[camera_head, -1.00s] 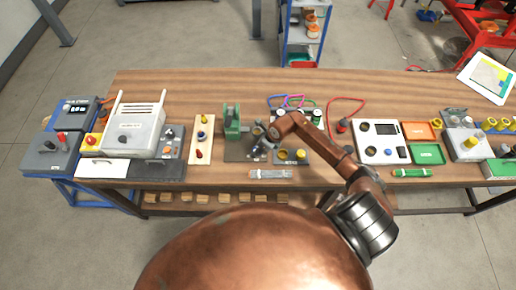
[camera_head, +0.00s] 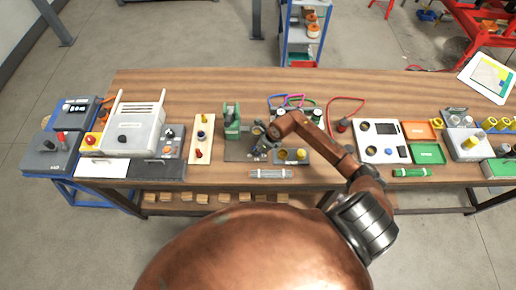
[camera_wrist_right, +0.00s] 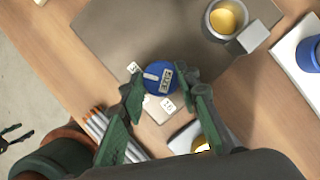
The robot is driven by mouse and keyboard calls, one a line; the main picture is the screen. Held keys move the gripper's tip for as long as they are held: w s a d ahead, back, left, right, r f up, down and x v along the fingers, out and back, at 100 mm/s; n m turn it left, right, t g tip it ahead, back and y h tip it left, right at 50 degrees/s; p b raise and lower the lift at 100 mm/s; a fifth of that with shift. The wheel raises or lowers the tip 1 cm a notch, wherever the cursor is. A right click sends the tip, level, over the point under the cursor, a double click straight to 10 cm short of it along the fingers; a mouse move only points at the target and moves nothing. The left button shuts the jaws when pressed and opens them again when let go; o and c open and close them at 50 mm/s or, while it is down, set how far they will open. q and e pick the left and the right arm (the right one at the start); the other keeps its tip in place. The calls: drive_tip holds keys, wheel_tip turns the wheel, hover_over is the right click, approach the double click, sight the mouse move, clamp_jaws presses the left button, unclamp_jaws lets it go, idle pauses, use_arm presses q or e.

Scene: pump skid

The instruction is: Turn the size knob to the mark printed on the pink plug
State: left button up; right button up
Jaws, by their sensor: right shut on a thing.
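The size knob (camera_wrist_right: 160,77) is a blue round knob with a pale pointer line and a SIZE label, seen in the right wrist view. In the head view my right gripper (camera_head: 262,138) is small and partly hidden by my copper arm. A dark pronged shape (camera_wrist_right: 14,133) at the wrist view's left edge may be my left gripper. I cannot make out a pink plug or its mark.
A pink loop (camera_head: 294,98) lies among coloured loops behind the arm. A grey cylinder bundle (camera_head: 270,173) lies at the bench's front edge. A green device (camera_head: 232,120) stands left of the gripper. A metal cup (camera_wrist_right: 228,18) stands near the knob.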

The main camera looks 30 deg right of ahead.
drive_tip(key=shift+d+f+n+b, duration=0.15)
drive_tip(key=shift+n+b, duration=0.25)
drive_tip(key=shift+b, duration=0.25)
drive_tip(key=n+g+b, duration=0.1)
drive_tip(key=n+b, duration=0.2)
drive_tip(key=b, duration=0.1)
drive_tip(key=n+g+y+b, duration=0.1)
drive_tip(key=n+b, duration=0.2)
drive_tip(key=b, duration=0.1)
drive_tip(key=n+y+b, duration=0.1)
drive_tip(key=n+b, duration=0.2)
drive_tip(key=b, duration=0.2)
drive_tip(key=shift+w+d+f+g, duration=0.1)
drive_tip(key=shift+w+g, duration=0.2)
drive_tip(key=shift+g, duration=0.1)
use_arm(q)
drive_tip(key=s+f+b, duration=0.1)
drive_tip(key=s+f, duration=0.1)
drive_tip(key=f, duration=0.6)
drive_tip(key=s+f+b, duration=0.1)
drive_tip(key=f, duration=0.8)
drive_tip(key=shift+s+g, duration=0.35)
drive_tip(key=shift+g, duration=0.05)
use_arm(e)
drive_tip(key=shift+r+n+g, duration=0.25)
drive_tip(key=shift+n+g, duration=0.15)
drive_tip(key=shift+n, duration=0.5)
drive_tip(key=o, duration=1.2)
drive_tip(key=shift+c, duration=0.2)
